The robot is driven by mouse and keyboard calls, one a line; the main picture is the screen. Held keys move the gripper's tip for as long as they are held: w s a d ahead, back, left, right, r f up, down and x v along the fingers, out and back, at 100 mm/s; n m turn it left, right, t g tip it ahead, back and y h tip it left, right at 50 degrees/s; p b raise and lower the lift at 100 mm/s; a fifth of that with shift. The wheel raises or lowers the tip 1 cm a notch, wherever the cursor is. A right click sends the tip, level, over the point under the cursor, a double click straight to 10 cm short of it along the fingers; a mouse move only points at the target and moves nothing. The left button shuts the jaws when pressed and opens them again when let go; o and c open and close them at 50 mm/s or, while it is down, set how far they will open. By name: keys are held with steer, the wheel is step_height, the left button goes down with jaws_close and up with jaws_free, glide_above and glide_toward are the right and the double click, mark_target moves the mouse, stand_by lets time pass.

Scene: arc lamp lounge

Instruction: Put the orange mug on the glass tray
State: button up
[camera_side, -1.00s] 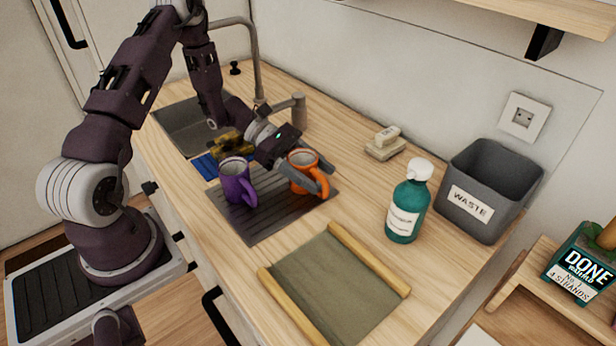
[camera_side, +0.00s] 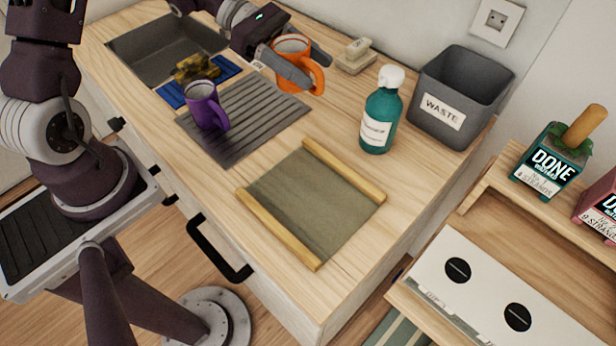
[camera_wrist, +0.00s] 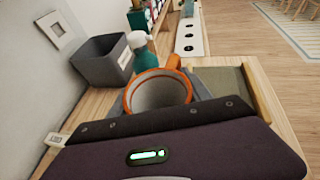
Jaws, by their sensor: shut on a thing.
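The orange mug (camera_side: 290,46) is upright between the fingers of my gripper (camera_side: 308,68), which is shut on it. It appears raised above the far right part of the ribbed drain mat (camera_side: 250,130). In the wrist view the mug (camera_wrist: 158,92) shows its open rim and pale, empty inside; its lower part is hidden behind my gripper. The glass tray (camera_side: 315,200), a grey-green panel with two wooden rails, lies on the counter in front of the mat, with nothing on it. It also shows at the right in the wrist view (camera_wrist: 228,78).
A purple mug (camera_side: 203,105) stands on the mat. A teal bottle (camera_side: 380,112) with a white cap stands behind the tray, near the grey waste bin (camera_side: 455,92). A sponge-like block (camera_side: 355,60) lies by the wall. A sink (camera_side: 160,50) is at the left.

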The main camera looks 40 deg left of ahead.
steer(key=s+d+m+g, duration=0.2)
steer(key=s+d, duration=0.2)
steer(key=d, duration=0.5)
steer(key=m+g, duration=0.1)
glide_above(335, 199)
step_height(335, 199, down, 10)
steer(key=shift+r, duration=0.25)
steer(key=shift+f, duration=0.25)
steer(key=o, duration=1.7)
steer(key=shift+f, duration=0.15)
